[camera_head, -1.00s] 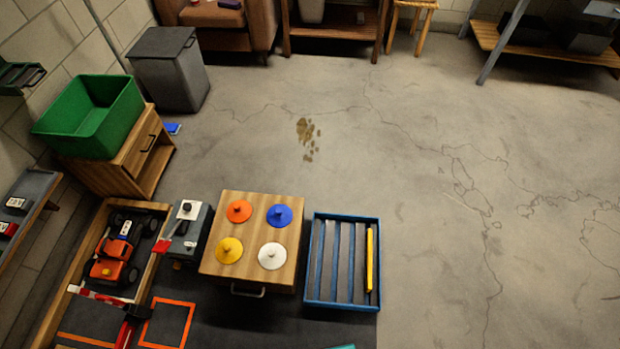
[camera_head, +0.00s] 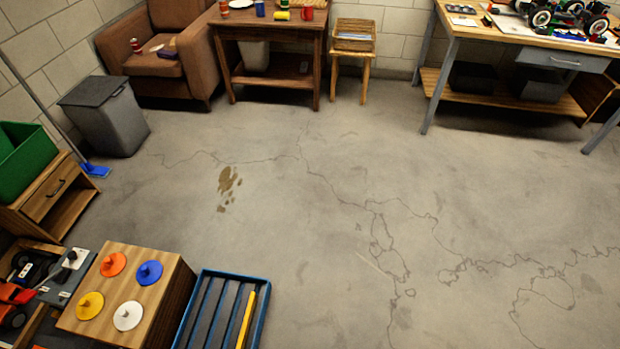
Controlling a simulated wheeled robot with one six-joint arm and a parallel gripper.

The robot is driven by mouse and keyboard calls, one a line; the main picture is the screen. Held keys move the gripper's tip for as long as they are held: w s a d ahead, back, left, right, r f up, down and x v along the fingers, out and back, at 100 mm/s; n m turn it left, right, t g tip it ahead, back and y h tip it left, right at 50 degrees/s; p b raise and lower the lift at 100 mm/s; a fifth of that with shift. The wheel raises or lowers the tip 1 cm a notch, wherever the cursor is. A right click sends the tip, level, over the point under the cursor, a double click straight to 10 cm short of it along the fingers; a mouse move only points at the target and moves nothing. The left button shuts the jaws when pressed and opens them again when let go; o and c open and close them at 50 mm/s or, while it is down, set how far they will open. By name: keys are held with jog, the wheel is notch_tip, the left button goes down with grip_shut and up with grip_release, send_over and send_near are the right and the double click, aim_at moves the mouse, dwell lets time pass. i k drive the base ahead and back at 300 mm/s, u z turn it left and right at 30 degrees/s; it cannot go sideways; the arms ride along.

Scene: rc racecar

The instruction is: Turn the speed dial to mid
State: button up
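A grey box (camera_head: 61,285) with a light knob or lever on top stands at the lower left, beside a wooden block. I cannot tell whether it carries the speed dial, and no dial markings or setting are readable. The wooden block (camera_head: 168,305) has several coloured knobbed discs on top, including an orange disc (camera_head: 113,264), a blue disc (camera_head: 149,273) and a white disc (camera_head: 128,315). A red and black toy car (camera_head: 14,296) is partly cut off at the left edge. My gripper is not in view.
A blue slotted tray (camera_head: 262,318) with a yellow bar lies right of the block. A green bin (camera_head: 22,160) on a wooden cabinet and a grey trash bin (camera_head: 112,122) stand left. A workbench (camera_head: 470,55) is at back right. The middle floor is clear.

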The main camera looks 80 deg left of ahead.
aim_at(72, 254)
jog(key=i, duration=1.35)
jog(key=u, duration=3.05)
jog(key=i, duration=4.3)
jog(key=u, duration=2.9)
jog(key=i, duration=0.9)
jog(key=z, duration=0.05)
